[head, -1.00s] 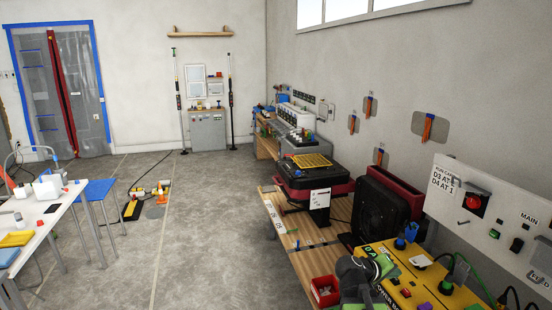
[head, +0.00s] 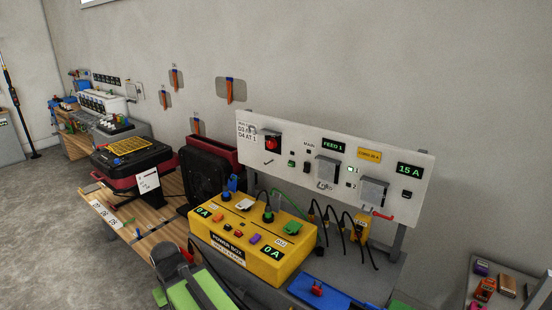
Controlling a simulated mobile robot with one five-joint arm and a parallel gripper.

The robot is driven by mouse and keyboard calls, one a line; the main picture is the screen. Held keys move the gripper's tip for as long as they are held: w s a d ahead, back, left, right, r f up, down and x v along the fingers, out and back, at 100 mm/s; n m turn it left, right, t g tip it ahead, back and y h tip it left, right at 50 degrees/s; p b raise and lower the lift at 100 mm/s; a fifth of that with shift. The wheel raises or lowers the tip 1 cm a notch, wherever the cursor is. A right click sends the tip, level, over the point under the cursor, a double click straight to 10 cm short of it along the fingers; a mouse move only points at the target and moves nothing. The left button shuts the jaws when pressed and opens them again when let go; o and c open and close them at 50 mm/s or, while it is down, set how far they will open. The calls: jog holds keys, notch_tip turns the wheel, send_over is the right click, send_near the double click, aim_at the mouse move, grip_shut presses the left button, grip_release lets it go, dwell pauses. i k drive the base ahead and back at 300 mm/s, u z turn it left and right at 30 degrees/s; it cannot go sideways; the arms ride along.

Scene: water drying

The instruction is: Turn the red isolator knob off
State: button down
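The red isolator knob (head: 272,146) sits on a dark square plate at the upper left of the white wall panel (head: 300,166). Its pointing direction is too small to read. A small grey hook or padlock-like part (head: 252,128) is beside its upper left. A white card (head: 243,134) with black lettering is left of it. Dark grey and green parts of my arm show at the bottom, below and left of the panel and well apart from the knob. My gripper's fingertips cannot be made out in this view.
A yellow power box (head: 225,247) with plugs and cables stands on the bench below the panel. Two grey-covered switches (head: 326,169) (head: 373,191) and lit displays are on the panel. A black fan-like unit (head: 202,176) stands left. Floor is clear at far left.

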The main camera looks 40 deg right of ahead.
aim_at(271, 144)
jog(key=z, duration=0.1)
jog(key=k, duration=1.25)
jog(key=u, duration=0.55)
jog(key=i, duration=1.15)
jog(key=z, duration=2.05)
jog(key=i, duration=0.5)
jog(key=u, duration=0.05)
jog(key=k, duration=0.5)
jog(key=u, duration=0.05)
